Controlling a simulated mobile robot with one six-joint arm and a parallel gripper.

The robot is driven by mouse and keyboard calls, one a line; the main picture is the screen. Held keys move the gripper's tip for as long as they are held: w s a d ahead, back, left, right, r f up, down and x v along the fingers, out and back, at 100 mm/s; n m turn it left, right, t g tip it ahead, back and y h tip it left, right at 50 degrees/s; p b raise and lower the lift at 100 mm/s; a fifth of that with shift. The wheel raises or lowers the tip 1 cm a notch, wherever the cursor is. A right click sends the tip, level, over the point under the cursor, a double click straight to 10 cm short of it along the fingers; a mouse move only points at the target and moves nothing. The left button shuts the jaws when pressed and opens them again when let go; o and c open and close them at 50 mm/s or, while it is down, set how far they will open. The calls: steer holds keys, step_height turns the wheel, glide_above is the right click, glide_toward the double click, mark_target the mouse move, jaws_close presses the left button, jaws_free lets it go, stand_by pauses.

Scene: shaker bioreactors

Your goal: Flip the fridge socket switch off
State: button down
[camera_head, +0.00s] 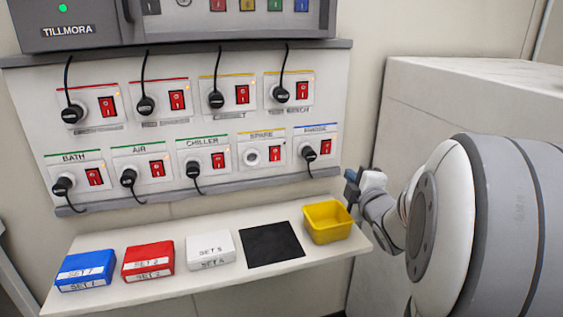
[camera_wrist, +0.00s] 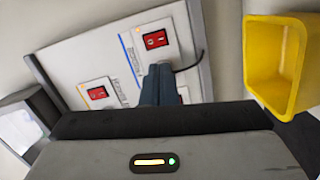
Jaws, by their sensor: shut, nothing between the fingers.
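The fridge socket (camera_head: 313,134) is at the right end of the lower row on the wall panel, under a blue stripe. A black plug (camera_head: 309,153) with a cord sits in it. Its red rocker switch (camera_head: 326,147) is right of the plug and also shows in the wrist view (camera_wrist: 155,40), beyond my fingertips. I cannot tell which way the rocker is tipped. My gripper (camera_head: 352,186) is shut and empty, right of the panel and apart from the switch. In the wrist view its dark fingers (camera_wrist: 158,84) hide part of the socket and plug.
The spare socket (camera_head: 262,149) with its own red switch is just left. A yellow bin (camera_head: 328,221) stands on the shelf (camera_head: 210,281) below, close to my gripper. A large pale cabinet (camera_head: 430,100) stands at the right. Several other plugged sockets fill the panel.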

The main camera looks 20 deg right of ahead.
mark_target(326, 145)
steer(key=n, duration=0.1)
steer(key=n+t+y+b, duration=0.1)
steer(key=n+y, duration=0.1)
steer(key=shift+s+d+f+n+t, duration=0.25)
steer(key=shift+d+f+n+t, duration=0.05)
steer(key=shift+d+f+t, duration=0.1)
steer(key=w, duration=0.4)
steer(key=w+r, duration=0.1)
steer(key=w, duration=0.9)
steer(key=shift+a+r, duration=0.3)
steer(key=shift+r, duration=0.1)
